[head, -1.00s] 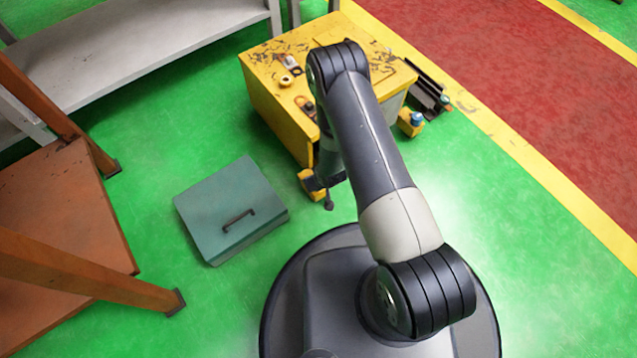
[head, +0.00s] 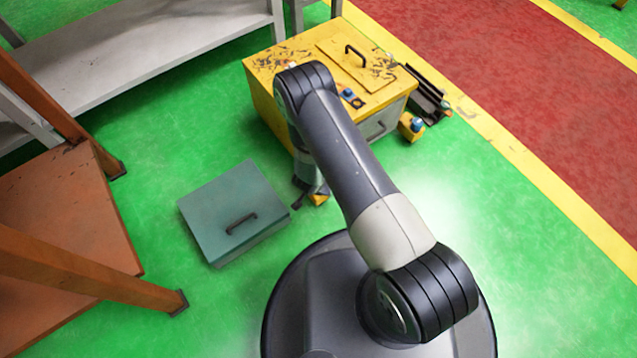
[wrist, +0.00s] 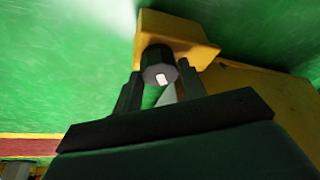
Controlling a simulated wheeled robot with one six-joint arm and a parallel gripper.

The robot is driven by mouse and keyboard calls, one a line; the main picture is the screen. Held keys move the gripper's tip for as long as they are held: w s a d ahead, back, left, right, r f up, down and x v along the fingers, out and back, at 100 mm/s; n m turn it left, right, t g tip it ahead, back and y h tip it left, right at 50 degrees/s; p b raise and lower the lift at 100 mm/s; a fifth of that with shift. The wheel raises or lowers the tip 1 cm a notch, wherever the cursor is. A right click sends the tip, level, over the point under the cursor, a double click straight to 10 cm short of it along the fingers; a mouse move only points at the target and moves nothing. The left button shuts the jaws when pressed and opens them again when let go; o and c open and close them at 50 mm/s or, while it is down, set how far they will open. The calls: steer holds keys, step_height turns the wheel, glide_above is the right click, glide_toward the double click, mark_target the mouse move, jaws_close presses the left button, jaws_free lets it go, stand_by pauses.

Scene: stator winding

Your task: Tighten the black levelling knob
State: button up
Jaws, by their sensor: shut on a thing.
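The black levelling knob (wrist: 157,62) is a short dark cylinder with a pale mark on its end, in the upper middle of the wrist view. It sits against a yellow bracket (wrist: 180,30) on the yellow cabinet. My gripper (wrist: 158,82) has one finger on each side of the knob and is shut on it. In the head view my gripper (head: 306,192) is low at the cabinet's near corner, next to the yellow bracket (head: 320,199). The knob itself cannot be made out there, and my arm covers part of the cabinet.
The yellow cabinet (head: 270,110) has a lid with a handle and a blue-topped part on it. Another yellow bracket with a blue knob (head: 411,126) is at its right corner. A teal box (head: 215,205) lies left of my gripper. Green floor is clear between.

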steer(key=m, duration=0.1)
steer(key=m+h+p, duration=0.1)
steer(key=m, duration=0.1)
steer(key=shift+w+a+r, duration=0.1)
steer(key=shift+w+r, duration=0.05)
steer(key=shift+m+g+h, duration=0.4)
steer(key=shift+m+g, duration=0.1)
steer(key=shift+m, duration=0.9)
steer(key=o, duration=1)
steer(key=p+v, duration=0.4)
steer(key=v, duration=0.6)
steer(key=shift+a+r, duration=0.15)
steer(key=shift+r, duration=0.15)
steer(key=shift+f, duration=0.1)
